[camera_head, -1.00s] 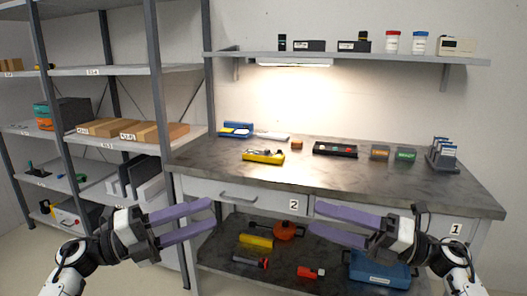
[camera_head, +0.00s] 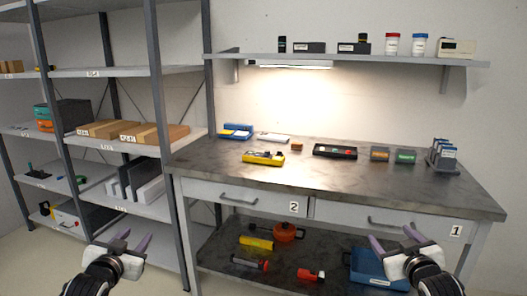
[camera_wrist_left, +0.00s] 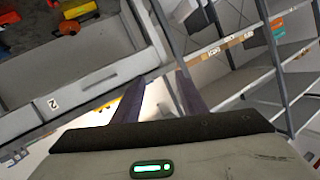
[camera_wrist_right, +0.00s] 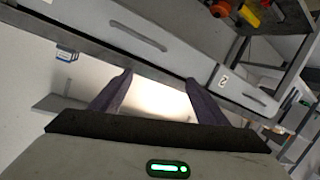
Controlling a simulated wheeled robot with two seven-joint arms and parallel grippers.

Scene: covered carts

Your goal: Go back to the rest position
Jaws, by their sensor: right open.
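My left gripper (camera_head: 133,243) is at the lower left of the head view, in front of the shelf rack, with its purple fingers pointing up and away. Its fingers also show apart and empty in the left wrist view (camera_wrist_left: 158,98). My right gripper (camera_head: 392,243) is at the lower right of the head view, in front of the workbench's lower shelf. Its fingers are apart with nothing between them in the right wrist view (camera_wrist_right: 158,98). Neither gripper touches anything.
A workbench (camera_head: 420,185) with two drawers stands ahead, holding a yellow tray (camera_head: 263,158) and several small items. A shelf rack (camera_head: 180,150) stands at left. A wall shelf (camera_head: 350,60) hangs above.

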